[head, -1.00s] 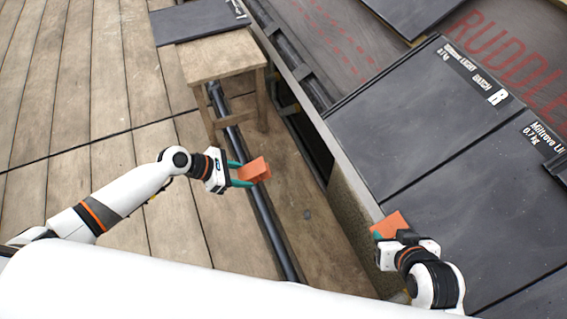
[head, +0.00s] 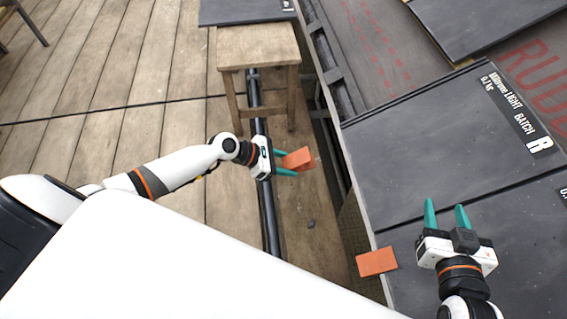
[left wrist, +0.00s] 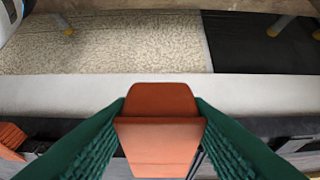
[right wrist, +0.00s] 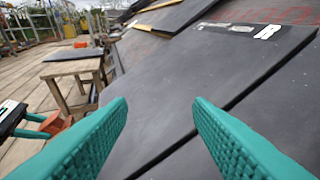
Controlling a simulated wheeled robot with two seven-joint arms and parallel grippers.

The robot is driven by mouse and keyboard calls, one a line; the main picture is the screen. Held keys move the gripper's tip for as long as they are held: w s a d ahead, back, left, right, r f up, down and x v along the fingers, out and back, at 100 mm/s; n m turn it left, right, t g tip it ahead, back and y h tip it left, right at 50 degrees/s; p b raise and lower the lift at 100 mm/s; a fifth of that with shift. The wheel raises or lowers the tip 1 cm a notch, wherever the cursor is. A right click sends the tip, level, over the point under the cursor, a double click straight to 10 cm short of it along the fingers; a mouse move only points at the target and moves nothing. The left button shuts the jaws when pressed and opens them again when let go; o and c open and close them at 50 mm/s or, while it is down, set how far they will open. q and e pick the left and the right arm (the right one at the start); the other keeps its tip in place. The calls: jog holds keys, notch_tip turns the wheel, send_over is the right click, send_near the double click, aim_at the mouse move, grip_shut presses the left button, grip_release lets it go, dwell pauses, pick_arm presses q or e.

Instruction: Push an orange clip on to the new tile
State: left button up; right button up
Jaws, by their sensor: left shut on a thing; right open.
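My left gripper (head: 290,162) is shut on an orange clip (head: 299,158), held out over the scaffold boards left of the roof edge. The held clip fills the middle of the left wrist view (left wrist: 158,125) between the teal fingers. A second orange clip (head: 377,262) sits at the lower left edge of the dark tiles. My right gripper (head: 446,214) is open and empty above the tiles, right of that clip. Its parted fingers show in the right wrist view (right wrist: 160,115). A dark tile (head: 430,140) with a "BATCH R" label lies on the roof, beside another tile (head: 520,235) below it.
A wooden stool (head: 258,48) stands on the boards with a dark tile (head: 245,12) on it. A dark pipe (head: 268,215) runs along the boards near the roof edge. Another tile (head: 480,22) lies higher up the roof. The boards at left are mostly clear.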

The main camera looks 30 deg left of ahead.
aim_at(305, 165)
pick_arm(q)
jog(key=w+d, duration=0.1)
jog(key=w+d+f+b, duration=0.1)
jog(key=shift+d, duration=0.4)
jog(key=shift+w+d+f+b, duration=0.35)
jog(key=shift+w+d+b, duration=0.15)
jog(key=shift+d+b, duration=0.25)
pick_arm(e)
notch_tip(305, 165, up, 10)
jog(key=a+t+y, duration=0.2)
jog(key=t+y, duration=0.1)
jog(key=t, duration=0.4)
pick_arm(q)
jog(key=w+d+p, duration=0.1)
jog(key=d+r+p, duration=0.1)
jog(key=shift+w+d+r, duration=0.1)
jog(key=shift+w+d, duration=0.2)
jog(key=shift+w, duration=0.05)
pick_arm(e)
notch_tip(305, 165, down, 8)
jog(key=w+d+g+h, duration=0.1)
jog(key=g+h, duration=0.1)
jog(key=g, duration=0.3)
jog(key=shift+d+r, duration=0.2)
jog(key=shift+d, duration=0.05)
